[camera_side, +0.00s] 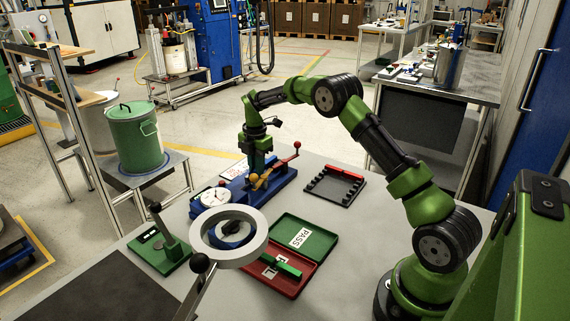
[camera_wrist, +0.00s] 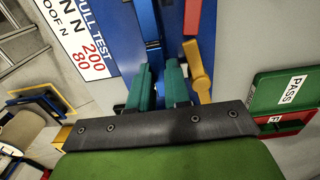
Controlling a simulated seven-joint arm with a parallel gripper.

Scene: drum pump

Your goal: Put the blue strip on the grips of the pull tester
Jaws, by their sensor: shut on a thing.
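My gripper (camera_side: 257,168) points down over the blue pull tester (camera_side: 285,182). In the wrist view its two green fingers (camera_wrist: 157,85) are shut on the narrow blue strip (camera_wrist: 148,28), which runs up the picture from between them. The tester's blue base (camera_wrist: 118,35) lies behind the strip. A yellow lever (camera_wrist: 197,70) stands just right of the fingers, with a red lever (camera_wrist: 192,15) beyond it. The grips are largely hidden by my fingers, so I cannot tell whether the strip touches them. In the side view the strip is hidden.
A round dial (camera_side: 214,199) is at the tester's left end. An open green PASS tray (camera_side: 308,236) and a red tray (camera_side: 290,285) lie in front. A ring magnifier (camera_side: 253,250) stands nearer the camera.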

